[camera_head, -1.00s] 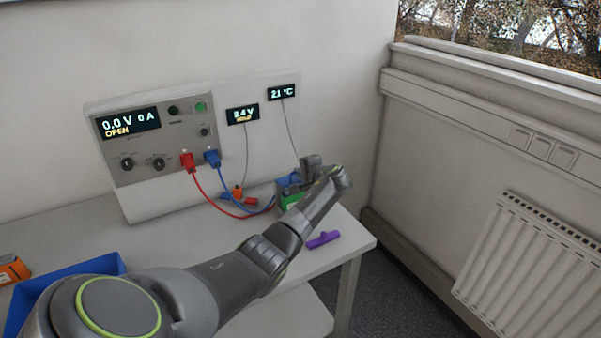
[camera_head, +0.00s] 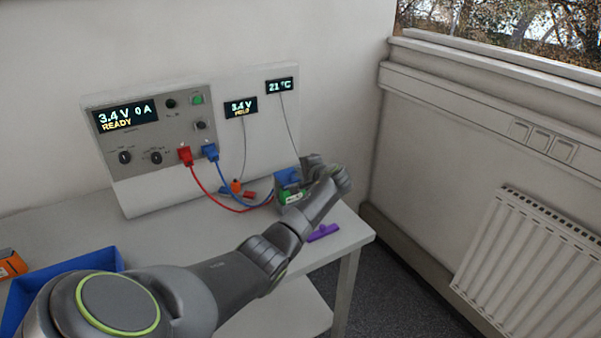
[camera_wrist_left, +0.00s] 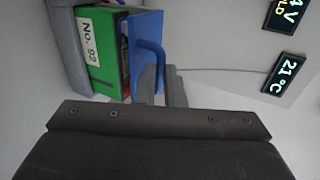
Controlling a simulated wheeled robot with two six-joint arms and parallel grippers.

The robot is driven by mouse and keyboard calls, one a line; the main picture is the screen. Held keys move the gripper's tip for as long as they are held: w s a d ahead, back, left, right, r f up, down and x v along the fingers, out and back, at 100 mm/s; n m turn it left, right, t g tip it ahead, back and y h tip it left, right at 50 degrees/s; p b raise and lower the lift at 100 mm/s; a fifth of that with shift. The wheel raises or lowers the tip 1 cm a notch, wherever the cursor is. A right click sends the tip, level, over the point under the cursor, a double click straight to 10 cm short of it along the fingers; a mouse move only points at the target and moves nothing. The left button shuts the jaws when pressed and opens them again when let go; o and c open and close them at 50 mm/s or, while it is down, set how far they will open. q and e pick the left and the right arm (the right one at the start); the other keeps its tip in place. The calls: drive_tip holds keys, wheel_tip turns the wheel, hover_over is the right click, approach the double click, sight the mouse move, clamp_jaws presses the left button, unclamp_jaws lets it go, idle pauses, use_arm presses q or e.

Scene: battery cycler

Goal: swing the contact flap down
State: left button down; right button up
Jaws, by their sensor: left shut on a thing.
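The contact flap (camera_wrist_left: 146,30) is blue with a loop handle (camera_wrist_left: 152,49). It stands against the end of a green battery block (camera_wrist_left: 103,42) labelled "No. 92" in the left wrist view. In the head view the blue flap (camera_head: 287,177) sits at the green block (camera_head: 291,195), partly hidden by my arm. My left gripper (camera_wrist_left: 160,84) is shut on the flap's handle. In the head view the left gripper (camera_head: 313,168) is at the holder, its fingertips hard to see. My right gripper is not in view.
The cycler panel (camera_head: 150,175) reads 3.4 V, 0 A, READY, with red (camera_head: 186,154) and blue (camera_head: 210,151) plugs and cables. Small displays show 3.4 V (camera_head: 241,107) and 21 °C (camera_head: 280,86). A purple piece (camera_head: 323,232) lies near the table's right edge. A blue bin (camera_head: 108,261) stands at left.

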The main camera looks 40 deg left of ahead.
use_arm(q)
drive_tip(key=c, duration=1.8)
unclamp_jaws()
drive_tip(key=shift+s+d+f, duration=0.2)
drive_tip(key=shift+d+f, duration=0.05)
drive_tip(key=shift+f, duration=0.45)
drive_tip(key=shift+d+r, duration=0.1)
drive_tip(key=r+b+v, duration=0.1)
drive_tip(key=b+v, duration=0.1)
drive_tip(key=v, duration=1.5)
drive_tip(key=shift+w+b, duration=0.15)
drive_tip(key=shift+b, duration=0.25)
